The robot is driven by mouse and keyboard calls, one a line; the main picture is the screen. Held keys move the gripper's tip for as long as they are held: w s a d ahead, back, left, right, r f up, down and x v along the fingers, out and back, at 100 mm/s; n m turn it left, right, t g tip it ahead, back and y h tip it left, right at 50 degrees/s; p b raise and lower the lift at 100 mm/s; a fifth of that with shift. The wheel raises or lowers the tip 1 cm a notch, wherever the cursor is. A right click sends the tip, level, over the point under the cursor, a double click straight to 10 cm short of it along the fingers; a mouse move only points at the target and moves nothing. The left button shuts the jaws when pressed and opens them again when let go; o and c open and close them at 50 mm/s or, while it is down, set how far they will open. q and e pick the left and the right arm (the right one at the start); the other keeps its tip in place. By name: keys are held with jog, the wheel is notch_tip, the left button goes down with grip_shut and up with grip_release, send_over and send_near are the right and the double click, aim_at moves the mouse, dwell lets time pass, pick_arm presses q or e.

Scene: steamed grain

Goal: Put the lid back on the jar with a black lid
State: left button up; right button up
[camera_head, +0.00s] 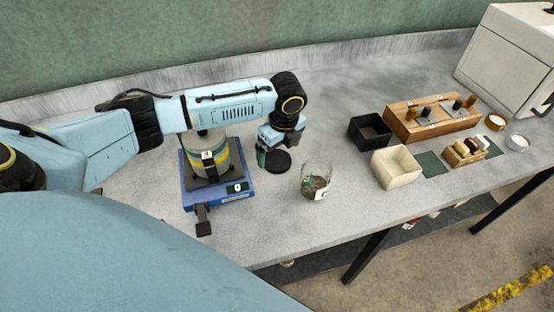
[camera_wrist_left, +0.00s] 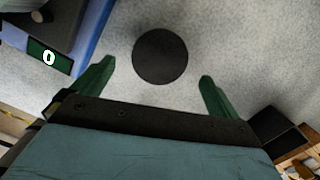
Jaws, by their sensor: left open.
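The black lid (camera_head: 278,162) lies flat on the grey counter, between the blue scale and the jar. It also shows in the left wrist view (camera_wrist_left: 160,56), round and dark, ahead of the fingertips. The clear glass jar (camera_head: 316,178) stands upright to the right of the lid, with dark contents and a white label; its top is uncovered. My left gripper (camera_head: 272,152) is above and just beside the lid. Its green fingers (camera_wrist_left: 155,80) are spread wide with nothing between them. My right gripper is not in view.
A blue scale (camera_head: 236,198) reading 0 holds a striped container (camera_head: 212,154) left of the gripper. To the right are a black box (camera_head: 370,132), a cream box (camera_head: 397,168), a wooden rack (camera_head: 428,119) and a white machine (camera_head: 510,60). The counter's front edge is close below the jar.

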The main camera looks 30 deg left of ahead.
aim_at(277, 159)
pick_arm(q)
jog(key=f, duration=0.3)
jog(key=shift+a+f, duration=0.25)
jog(key=shift+a, duration=0.05)
jog(key=c, duration=1.1)
jog(key=shift+c, duration=0.2)
notch_tip(277, 159, up, 10)
jog(key=shift+p, duration=0.35)
